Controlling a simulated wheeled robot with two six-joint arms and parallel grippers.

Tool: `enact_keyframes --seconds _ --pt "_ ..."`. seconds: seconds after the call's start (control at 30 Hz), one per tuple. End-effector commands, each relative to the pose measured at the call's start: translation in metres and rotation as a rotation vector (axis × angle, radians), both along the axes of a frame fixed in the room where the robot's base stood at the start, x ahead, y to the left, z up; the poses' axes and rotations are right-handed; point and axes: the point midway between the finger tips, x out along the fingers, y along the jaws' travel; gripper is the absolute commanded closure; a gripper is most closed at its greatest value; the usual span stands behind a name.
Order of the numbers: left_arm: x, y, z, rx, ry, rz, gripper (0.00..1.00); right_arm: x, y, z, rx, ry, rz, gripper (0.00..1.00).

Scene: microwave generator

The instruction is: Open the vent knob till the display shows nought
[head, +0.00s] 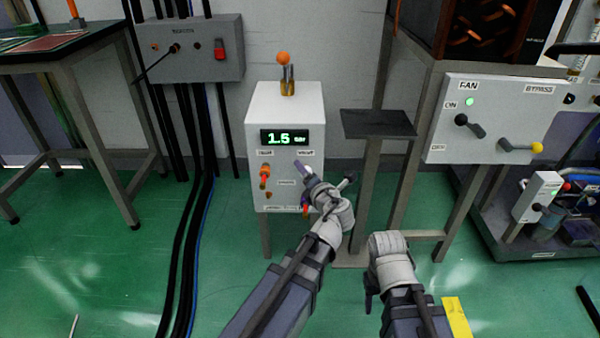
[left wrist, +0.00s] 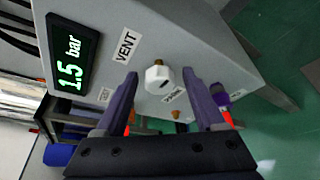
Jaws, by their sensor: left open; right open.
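The vent knob (left wrist: 157,78) is a white faceted knob on a brass stem beside the VENT label, on the grey-white box (head: 286,108). The box's display (head: 284,138) reads 1.5 bar in green, also in the left wrist view (left wrist: 70,62). My left gripper (left wrist: 161,77) is open, its purple-grey fingers to either side of the knob in that view; I cannot tell whether they touch it. In the head view my left gripper (head: 304,172) is at the box front and hides the knob. My right gripper (head: 370,290) is open, low and away from the box.
An orange-handled valve (head: 265,172) is on the box's left front; an orange ball-topped lever (head: 284,60) stands on top. A small dark shelf (head: 378,124) is to the right, with the FAN panel (head: 490,125) beyond. Cables (head: 190,240) run down to the green floor.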

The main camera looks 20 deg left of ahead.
Motion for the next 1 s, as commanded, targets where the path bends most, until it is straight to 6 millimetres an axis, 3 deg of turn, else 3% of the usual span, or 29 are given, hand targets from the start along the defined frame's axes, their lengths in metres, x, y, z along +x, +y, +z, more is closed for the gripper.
enact_keyframes --seconds 0.33,0.9,1.0 --pt "0.0048 0.0004 -0.0017 0.0 -0.001 -0.002 0.3 -0.0002 -0.0001 -0.0017 0.0 0.0 0.0 0.5" --pt "0.0048 0.0003 -0.0017 0.0 0.0 -0.001 0.94 -0.0001 -0.0001 -0.0017 0.0 0.0 0.0 0.5" --pt "0.0047 0.0002 -0.0018 0.0 0.0 -0.001 1.0 -0.0001 -0.0001 -0.0017 0.0 0.0 0.0 0.5"
